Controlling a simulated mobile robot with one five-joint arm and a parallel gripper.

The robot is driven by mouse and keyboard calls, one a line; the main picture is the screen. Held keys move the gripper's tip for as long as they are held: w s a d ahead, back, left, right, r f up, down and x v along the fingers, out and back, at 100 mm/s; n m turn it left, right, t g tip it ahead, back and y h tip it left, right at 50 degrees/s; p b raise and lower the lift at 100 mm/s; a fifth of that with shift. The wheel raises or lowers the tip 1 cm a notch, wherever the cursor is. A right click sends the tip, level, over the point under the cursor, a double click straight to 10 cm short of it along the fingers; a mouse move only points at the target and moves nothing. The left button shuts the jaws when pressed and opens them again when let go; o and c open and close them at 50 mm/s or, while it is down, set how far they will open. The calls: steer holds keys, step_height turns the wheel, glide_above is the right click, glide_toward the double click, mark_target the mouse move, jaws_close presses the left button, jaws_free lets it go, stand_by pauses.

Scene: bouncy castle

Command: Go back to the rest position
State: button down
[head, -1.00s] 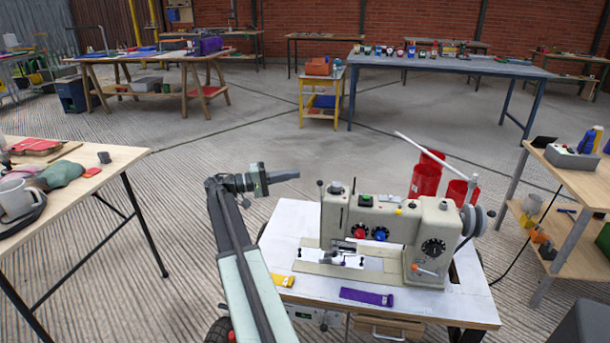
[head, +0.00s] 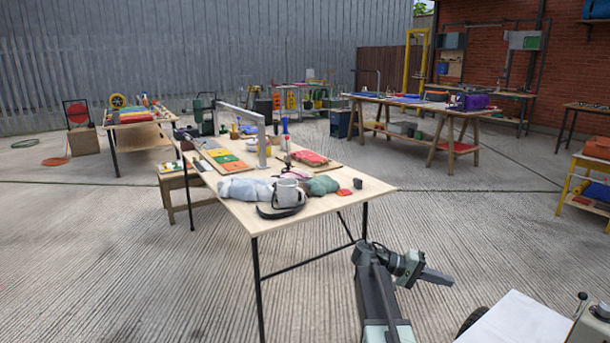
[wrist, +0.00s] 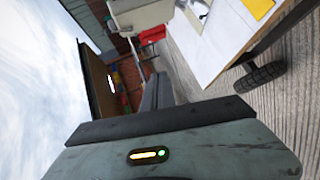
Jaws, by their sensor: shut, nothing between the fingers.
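My gripper (head: 437,277) shows in the head view at the lower right, on my raised arm. It is shut and empty, pointing right over bare floor near the white-topped sewing table (head: 520,322). In the wrist view my gripper (wrist: 158,92) shows as dark jaws, with the picture turned on its side. The sewing table (wrist: 215,45) lies beyond it at the upper right, with part of the sewing machine (wrist: 140,14) on it. A yellow piece (wrist: 257,7) lies on that table. Nothing touches the jaws.
A trestle table (head: 450,105) stands farther back. Ribbed concrete floor (head: 130,260) is open at the left and between the tables.

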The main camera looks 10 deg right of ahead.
steer(key=s+a+f+n+t+y, duration=0.2)
steer(key=a+f+y, duration=0.3)
steer(key=a, duration=0.7)
steer(key=s+a+f+n+t+y, duration=0.15)
steer(key=a+f+y, duration=0.25)
steer(key=a+f, duration=0.55)
steer(key=s+a+f+n+t+y, duration=0.2)
steer(key=a+f+t+y, duration=0.15)
steer(key=a, duration=1.15)
step_height(320, 180, up, 36)
steer(key=w+y+p, duration=0.1)
steer(key=p, duration=3.5)
steer(key=shift+a+g, duration=0.3)
steer(key=shift+g, duration=0.1)
steer(key=shift+w, duration=0.1)
